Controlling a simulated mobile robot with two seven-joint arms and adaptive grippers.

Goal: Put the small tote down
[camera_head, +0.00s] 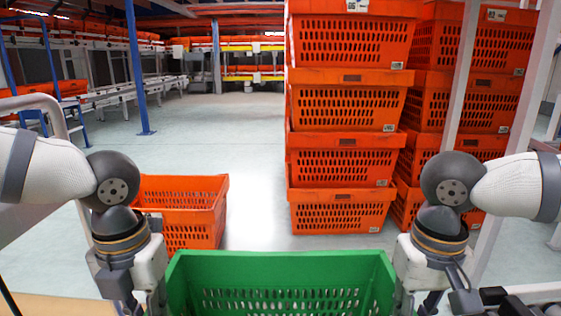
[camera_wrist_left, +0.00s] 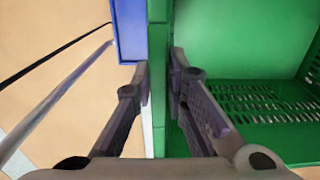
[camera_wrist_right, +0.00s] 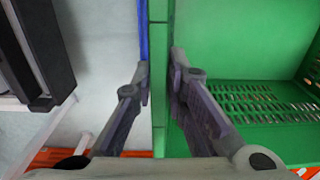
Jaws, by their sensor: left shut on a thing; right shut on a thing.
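The green tote (camera_head: 280,262) is in front of me at the bottom middle of the head view, its near part cut off by the picture edge. My left gripper (camera_wrist_left: 159,76) is shut on the tote's left wall, with one finger outside and one inside. My right gripper (camera_wrist_right: 159,76) is shut on the opposite wall in the same way. The tote looks level, and the visible inside with its slotted wall looks empty. What lies under the tote is hidden in the head view.
A tall stack of orange totes (camera_head: 345,105) stands ahead to the right, with another stack (camera_head: 465,100) beside it. An orange tote (camera_head: 185,205) stands ahead to the left. Something blue (camera_wrist_left: 130,30) lies just outside the green tote's left wall. Open floor (camera_head: 225,130) lies ahead.

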